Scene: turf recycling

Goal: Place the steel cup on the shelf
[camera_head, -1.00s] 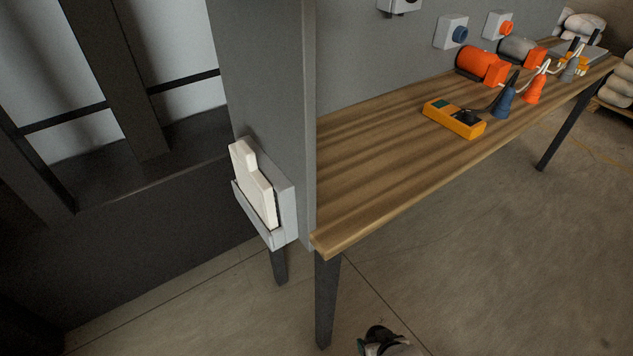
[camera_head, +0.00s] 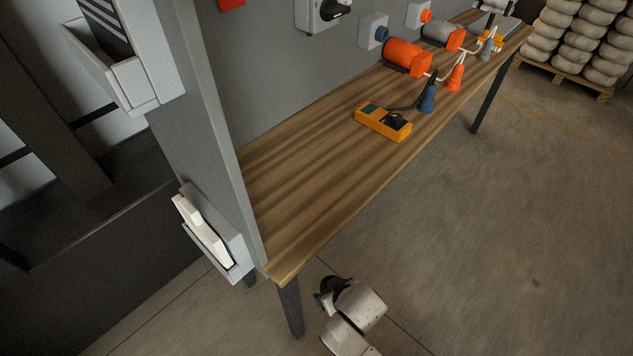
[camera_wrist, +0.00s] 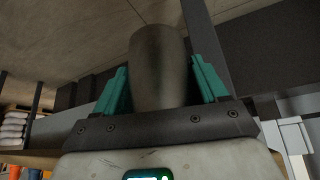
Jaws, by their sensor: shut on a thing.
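My gripper (camera_wrist: 160,68) has its teal fingers on both sides of the steel cup (camera_wrist: 158,50) in the wrist view, shut on it. The cup is a dull grey-brown, rounded shape pointing away from the palm. In the head view my arm's end (camera_head: 336,298) is low in the middle, in front of the wooden bench top's near corner. The cup cannot be made out clearly there. The wooden top (camera_head: 285,190) runs along a grey panel and has a wide bare part at its near end. No other surface stands out clearly as a shelf.
A holder (camera_head: 215,240) with a white item hangs on the panel's end. Concrete floor (camera_head: 500,230) lies open at right.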

